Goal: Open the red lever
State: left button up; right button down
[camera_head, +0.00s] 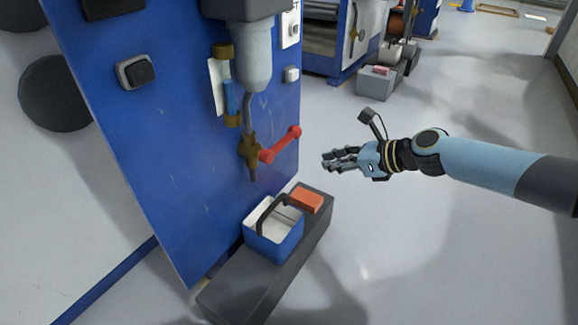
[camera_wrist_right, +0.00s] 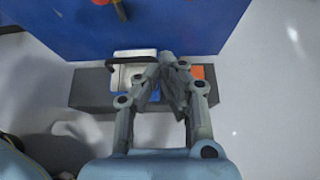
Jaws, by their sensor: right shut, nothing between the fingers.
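The red lever (camera_head: 281,144) is a short bar with a ball at each end, fixed to a brass valve (camera_head: 250,148) below a grey cylinder on the blue panel (camera_head: 150,120). It slants up to the right. Part of the red lever (camera_wrist_right: 122,8) shows at the top edge of the right wrist view. My right gripper (camera_head: 327,161) is to the right of the lever, apart from it, pointing left. In the right wrist view the gripper's fingers (camera_wrist_right: 172,62) are together and empty. My left gripper is in neither view.
A dark grey block (camera_head: 232,297) stands below the lever, carrying a blue bin (camera_head: 272,242) with a dark handle and an orange block (camera_head: 306,200). A black knob (camera_head: 137,71) sits on the panel.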

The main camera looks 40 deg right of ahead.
aim_at(282, 143)
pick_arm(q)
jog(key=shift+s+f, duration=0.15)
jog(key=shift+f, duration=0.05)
pick_arm(e)
jog(key=shift+w, duration=0.15)
jog(key=shift+f, duration=0.1)
